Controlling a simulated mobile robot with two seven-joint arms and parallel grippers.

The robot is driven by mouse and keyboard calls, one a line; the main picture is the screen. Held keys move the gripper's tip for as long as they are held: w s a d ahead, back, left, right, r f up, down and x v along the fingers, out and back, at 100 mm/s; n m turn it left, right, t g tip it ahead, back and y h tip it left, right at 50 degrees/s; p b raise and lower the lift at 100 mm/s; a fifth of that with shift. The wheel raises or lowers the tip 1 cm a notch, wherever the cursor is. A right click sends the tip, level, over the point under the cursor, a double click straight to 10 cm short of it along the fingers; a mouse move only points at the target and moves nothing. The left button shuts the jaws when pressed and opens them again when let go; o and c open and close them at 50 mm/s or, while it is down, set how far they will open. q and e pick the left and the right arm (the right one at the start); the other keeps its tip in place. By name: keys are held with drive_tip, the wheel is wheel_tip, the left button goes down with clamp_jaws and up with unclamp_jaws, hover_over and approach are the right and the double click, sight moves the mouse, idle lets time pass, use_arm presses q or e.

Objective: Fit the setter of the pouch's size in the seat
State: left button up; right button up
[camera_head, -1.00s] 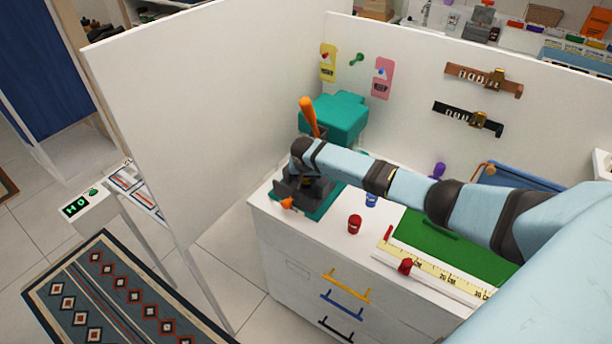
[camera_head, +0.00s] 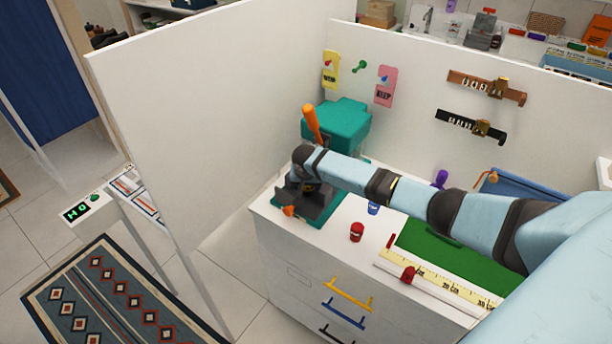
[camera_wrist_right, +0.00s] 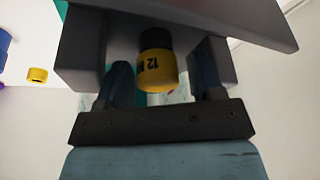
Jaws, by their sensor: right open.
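A teal press (camera_head: 345,118) with an orange lever (camera_head: 311,123) stands at the counter's back left corner. My right gripper (camera_head: 298,187) is at the front of its base, partly hidden by my own arm. In the right wrist view, a yellow setter (camera_wrist_right: 156,74) with a dark end and "12" on its side is between my open fingers. A gap shows on both sides of it, beneath a grey block (camera_wrist_right: 225,20). I cannot tell whether it sits in the seat. A red setter (camera_head: 356,231) and a blue one (camera_head: 373,208) stand on the counter. My left gripper is not in view.
A green mat (camera_head: 440,251) and a yellow ruler (camera_head: 440,280) lie right of the red setter. A white partition (camera_head: 190,120) closes off the left. A blue tray (camera_head: 520,187) stands behind my arm.

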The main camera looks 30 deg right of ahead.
drive_tip(key=b+v, duration=0.1)
drive_tip(key=v, duration=1.2)
drive_tip(key=shift+r, duration=0.35)
drive_tip(key=s+a+f+n+t+y, duration=0.35)
drive_tip(key=s+a+f+n, duration=0.25)
drive_tip(key=s+a+f, duration=0.95)
drive_tip(key=s+a+n+t+y, duration=0.1)
drive_tip(key=s+a+n+t, duration=0.1)
drive_tip(key=s, duration=0.7)
drive_tip(key=s+a+n+t+y, duration=0.1)
drive_tip(key=s+a+n+t, duration=0.1)
drive_tip(key=s, duration=0.7)
drive_tip(key=shift+s+f+n, duration=0.25)
drive_tip(key=shift+f+n, duration=0.05)
drive_tip(key=shift+f, duration=0.05)
